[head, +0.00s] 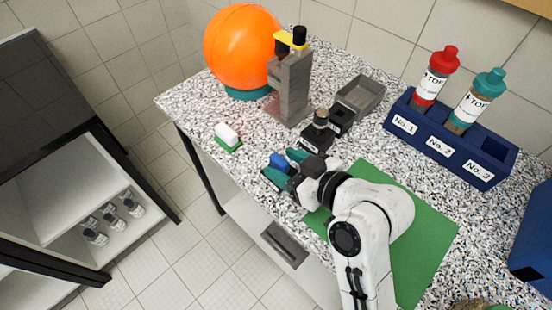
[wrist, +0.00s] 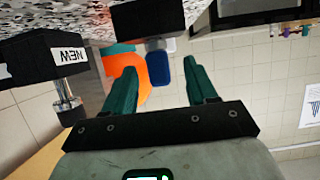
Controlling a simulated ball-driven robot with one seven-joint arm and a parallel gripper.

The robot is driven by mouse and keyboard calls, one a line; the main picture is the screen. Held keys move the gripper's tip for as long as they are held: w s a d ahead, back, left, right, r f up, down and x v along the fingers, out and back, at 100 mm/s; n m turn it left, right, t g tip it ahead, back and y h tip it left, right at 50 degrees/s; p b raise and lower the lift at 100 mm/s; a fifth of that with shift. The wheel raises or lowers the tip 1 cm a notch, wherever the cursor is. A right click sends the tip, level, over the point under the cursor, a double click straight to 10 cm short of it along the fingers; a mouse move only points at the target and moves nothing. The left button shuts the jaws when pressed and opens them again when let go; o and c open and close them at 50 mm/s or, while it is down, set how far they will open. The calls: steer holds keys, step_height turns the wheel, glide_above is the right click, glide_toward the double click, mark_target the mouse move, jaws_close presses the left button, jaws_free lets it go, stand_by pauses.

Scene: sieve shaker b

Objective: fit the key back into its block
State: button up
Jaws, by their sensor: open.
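A blue-headed piece that looks like the key (head: 278,160) shows between the teal fingertips of my gripper (head: 284,168) in the head view. In the wrist view the blue head of the key (wrist: 158,69) lies in the gap between the two spread fingers of my gripper (wrist: 163,82), with clear space on both sides. A grey collar joins it towards a black block (wrist: 148,18) at the top edge. How deep the key sits in that block I cannot tell. My gripper is open and holds nothing. In the head view my gripper and arm hide the block around the key.
A black block labelled NEW (wrist: 50,58) with a metal post is at left in the wrist view. A grey stand (head: 290,88), orange ball (head: 238,45), grey tray (head: 361,97) and blue rack (head: 447,150) stand behind. My arm covers part of a green mat (head: 430,235).

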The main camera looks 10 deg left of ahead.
steer(key=v, duration=0.7)
steer(key=shift+s, duration=0.1)
stand_by(0.4)
